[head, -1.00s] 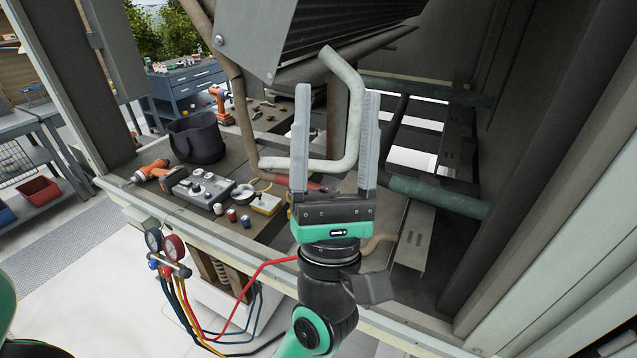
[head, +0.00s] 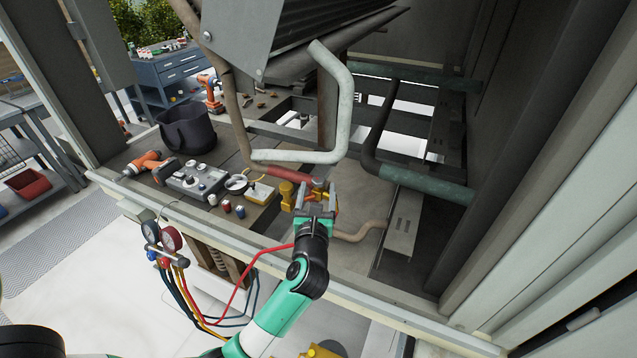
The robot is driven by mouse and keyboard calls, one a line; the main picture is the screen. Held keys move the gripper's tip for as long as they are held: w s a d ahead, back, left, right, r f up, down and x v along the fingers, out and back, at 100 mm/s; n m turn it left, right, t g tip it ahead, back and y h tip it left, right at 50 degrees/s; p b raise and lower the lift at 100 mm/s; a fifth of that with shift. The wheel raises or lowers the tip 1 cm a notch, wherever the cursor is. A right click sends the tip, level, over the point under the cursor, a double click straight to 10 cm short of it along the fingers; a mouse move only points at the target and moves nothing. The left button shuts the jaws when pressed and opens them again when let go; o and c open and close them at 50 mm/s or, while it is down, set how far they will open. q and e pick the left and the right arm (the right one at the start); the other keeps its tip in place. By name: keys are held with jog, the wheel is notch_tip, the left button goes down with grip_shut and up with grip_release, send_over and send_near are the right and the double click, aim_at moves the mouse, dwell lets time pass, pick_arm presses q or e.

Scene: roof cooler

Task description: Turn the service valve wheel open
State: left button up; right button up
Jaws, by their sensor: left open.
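A brass-coloured valve fitting (head: 286,191) sits low inside the open cooler housing, just below a red pipe section (head: 290,173). My left gripper (head: 317,188) is at the fitting's right side, its fingers pointing away from me with a gap between them. More brass-coloured parts show around and between the fingers. The gripper hides much of the valve, and I cannot clearly make out the wheel or tell whether the fingers touch it. My right gripper is not in view.
A pale bent pipe (head: 344,110) hangs just above the gripper. Gauges (head: 162,236) with coloured hoses hang at the front edge.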

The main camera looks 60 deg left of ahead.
aim_at(318, 186)
pick_arm(q)
jog(key=shift+x, duration=1.95)
grip_shut()
